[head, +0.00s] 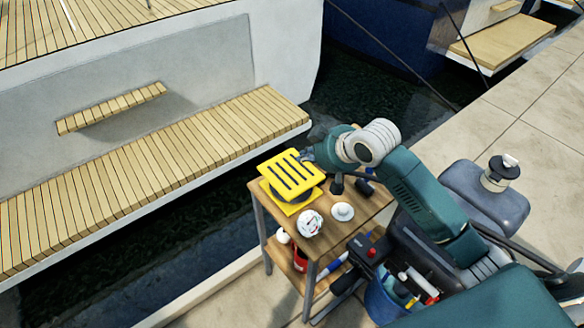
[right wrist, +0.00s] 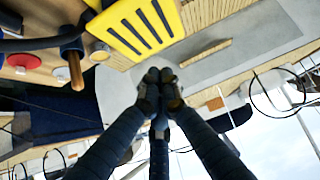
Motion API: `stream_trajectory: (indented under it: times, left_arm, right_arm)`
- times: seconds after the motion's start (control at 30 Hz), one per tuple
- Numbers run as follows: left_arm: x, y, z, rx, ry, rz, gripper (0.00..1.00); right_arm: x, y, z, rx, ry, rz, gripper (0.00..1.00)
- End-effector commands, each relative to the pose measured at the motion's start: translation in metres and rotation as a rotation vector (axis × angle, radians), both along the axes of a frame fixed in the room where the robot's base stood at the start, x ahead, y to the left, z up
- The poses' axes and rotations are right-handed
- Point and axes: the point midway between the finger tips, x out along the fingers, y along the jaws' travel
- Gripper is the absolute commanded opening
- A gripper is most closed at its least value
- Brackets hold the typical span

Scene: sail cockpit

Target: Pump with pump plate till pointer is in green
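The yellow pump plate (head: 292,173) with dark slots sits on a dark round body over a yellow base (head: 297,207) on a small wooden table. It also shows at the top of the right wrist view (right wrist: 138,25). A round white gauge (head: 310,223) with red on its face stands in front of it; its pointer is too small to read. My right gripper (head: 308,155) is at the plate's far right corner; I cannot tell whether it touches. In the right wrist view its fingertips (right wrist: 160,80) are together with nothing visible between them. My left gripper is out of view.
The wooden table (head: 343,240) also bears a white round piece (head: 342,212). A blue bucket (head: 384,302) of tools stands at its right. A grey-blue canister (head: 485,195) is on the dock. Dark water and a boat's slatted step (head: 150,175) lie beyond.

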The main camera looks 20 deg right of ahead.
Motion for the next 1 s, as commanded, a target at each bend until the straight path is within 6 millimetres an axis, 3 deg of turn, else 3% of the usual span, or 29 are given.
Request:
stream_trajectory:
  times: [0.47,0.7,1.0]
  left_arm:
    - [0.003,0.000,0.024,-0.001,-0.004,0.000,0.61]
    - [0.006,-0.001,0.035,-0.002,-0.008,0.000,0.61]
    - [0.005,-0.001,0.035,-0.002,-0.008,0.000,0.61]
  right_arm:
    - [0.062,0.024,-0.064,0.001,0.002,0.000,0.00]
    - [0.060,0.022,-0.096,-0.002,0.000,0.000,0.00]
    - [0.060,0.022,-0.105,-0.002,-0.001,0.001,0.00]
